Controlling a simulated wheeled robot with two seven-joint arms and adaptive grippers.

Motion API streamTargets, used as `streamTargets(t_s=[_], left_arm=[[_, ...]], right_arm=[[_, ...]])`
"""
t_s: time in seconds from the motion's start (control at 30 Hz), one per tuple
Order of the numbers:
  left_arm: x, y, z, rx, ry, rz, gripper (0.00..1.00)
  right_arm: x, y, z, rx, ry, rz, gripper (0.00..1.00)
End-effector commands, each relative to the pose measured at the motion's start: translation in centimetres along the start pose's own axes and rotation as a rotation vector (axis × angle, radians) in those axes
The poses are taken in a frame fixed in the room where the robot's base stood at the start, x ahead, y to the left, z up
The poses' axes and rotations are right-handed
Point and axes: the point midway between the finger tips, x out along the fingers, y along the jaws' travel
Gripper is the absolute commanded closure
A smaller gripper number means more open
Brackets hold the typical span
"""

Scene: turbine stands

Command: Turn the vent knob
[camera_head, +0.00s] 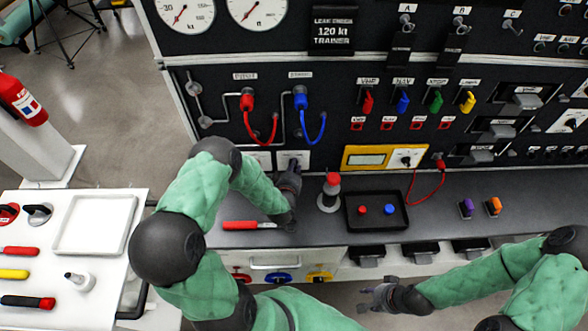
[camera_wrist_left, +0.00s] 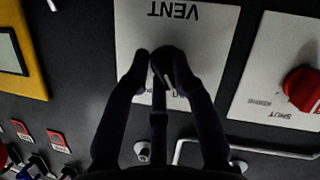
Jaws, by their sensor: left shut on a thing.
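The vent plate is white and carries the word VENT, upside down in the left wrist view (camera_wrist_left: 215,35); its upper part shows in the head view (camera_head: 293,156), low on the black panel. The vent knob (camera_wrist_left: 168,66) is small and dark with a pale mark, at the plate's middle. My left gripper (camera_wrist_left: 162,62) is shut on it, with dark fingers on both sides covering much of it. In the head view my left gripper (camera_head: 291,173) is against the panel and hides the knob. My right gripper (camera_head: 378,293) is empty and open, low in front of the bench.
A red knob (camera_wrist_left: 303,88) sits on a neighbouring plate in the left wrist view. On the bench are a red-handled tool (camera_head: 246,225), a red-capped bottle (camera_head: 330,190) and a black tray (camera_head: 376,223). A yellow meter (camera_head: 365,158) is right of the vent plate.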

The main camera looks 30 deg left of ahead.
Motion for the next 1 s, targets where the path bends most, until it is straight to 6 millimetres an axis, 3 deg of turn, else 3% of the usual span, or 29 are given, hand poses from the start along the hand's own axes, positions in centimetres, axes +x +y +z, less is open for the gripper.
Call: streamTargets(t_s=[0.37, 0.4, 0.47, 0.83, 1.0], left_arm=[[0.0, 0.0, -0.1, -0.006, 0.001, 0.001, 1.0], [0.0, 0.0, -0.1, -0.006, 0.001, 0.001, 0.64], [0.0, 0.0, -0.1, -0.005, 0.001, 0.001, 0.51], [-0.2, 0.0, 0.0, -0.004, 0.0, 0.001, 0.51], [-1.8, 0.0, 0.0, -0.004, 0.0, 0.001, 0.51]], right_arm=[[0.0, 0.0, 0.0, 0.0, 0.0, 0.0, 0.61], [0.0, 0.0, 0.0, 0.0, 0.0, 0.0, 0.61], [0.0, 0.0, 0.0, 0.0, 0.0, 0.0, 0.61], [0.0, 0.0, 0.0, 0.0, 0.0, 0.0, 0.61], [0.0, 0.0, 0.0, 0.0, 0.0, 0.0, 0.61]])
